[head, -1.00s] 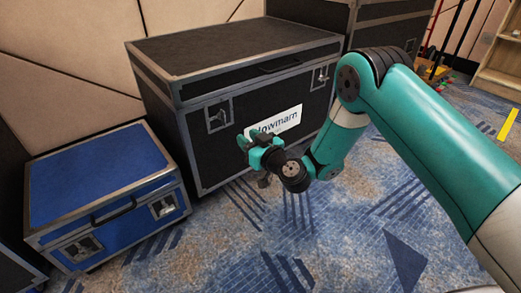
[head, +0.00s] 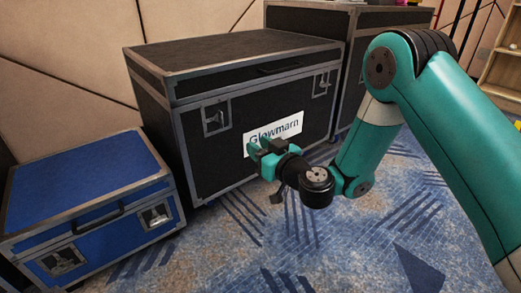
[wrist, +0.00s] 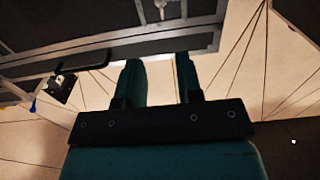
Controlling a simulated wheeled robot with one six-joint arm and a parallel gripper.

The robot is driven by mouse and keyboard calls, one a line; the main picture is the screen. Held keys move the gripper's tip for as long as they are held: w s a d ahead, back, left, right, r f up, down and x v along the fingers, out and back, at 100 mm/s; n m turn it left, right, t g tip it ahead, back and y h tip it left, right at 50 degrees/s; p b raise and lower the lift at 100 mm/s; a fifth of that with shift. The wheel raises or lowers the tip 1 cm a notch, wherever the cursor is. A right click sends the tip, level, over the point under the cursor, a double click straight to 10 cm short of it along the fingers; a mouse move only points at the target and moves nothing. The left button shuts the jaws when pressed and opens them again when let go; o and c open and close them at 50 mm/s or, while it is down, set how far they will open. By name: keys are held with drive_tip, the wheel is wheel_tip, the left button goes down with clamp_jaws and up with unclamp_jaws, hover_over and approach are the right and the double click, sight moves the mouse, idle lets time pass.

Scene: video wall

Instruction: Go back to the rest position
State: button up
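My gripper (head: 257,150) is in the middle of the head view, in front of the large black case's front face. It points toward the left and away. In the wrist view its two teal fingers (wrist: 160,78) stand apart with nothing between them. My teal arm reaches in from the right side of the head view.
A large black case (head: 190,140) with metal edges and a white "Glowmarn" label (head: 275,132) stands behind my gripper. A blue case (head: 85,185) stands at the left. Another black case (head: 350,75) is behind at the right. Patterned carpet (head: 260,250) in front is clear.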

drive_tip(key=s+a+r+n+g+y+p, duration=0.25)
drive_tip(key=s+r+g+p, duration=0.35)
drive_tip(key=r, duration=0.4)
drive_tip(key=s+a+r+n+g+y+p, duration=0.1)
drive_tip(key=s+a+r+n+g+p, duration=0.2)
drive_tip(key=s+r, duration=0.6)
drive_tip(key=s+d+r+m+g+h+p, duration=0.3)
drive_tip(key=s+d+r+h+p, duration=0.2)
drive_tip(key=s+d, duration=0.3)
drive_tip(key=s+d+r+m+g+h+p, duration=0.3)
drive_tip(key=s+d+r+h+p, duration=0.15)
drive_tip(key=s+d, duration=0.4)
wheel_tip(320, 180, up, 38)
drive_tip(key=p, duration=3.7)
drive_tip(key=shift+s+a+p, duration=0.15)
drive_tip(key=shift+a+p, duration=0.1)
drive_tip(key=shift+p, duration=0.05)
drive_tip(key=shift+d+f+n, duration=0.1)
drive_tip(key=shift+n, duration=0.15)
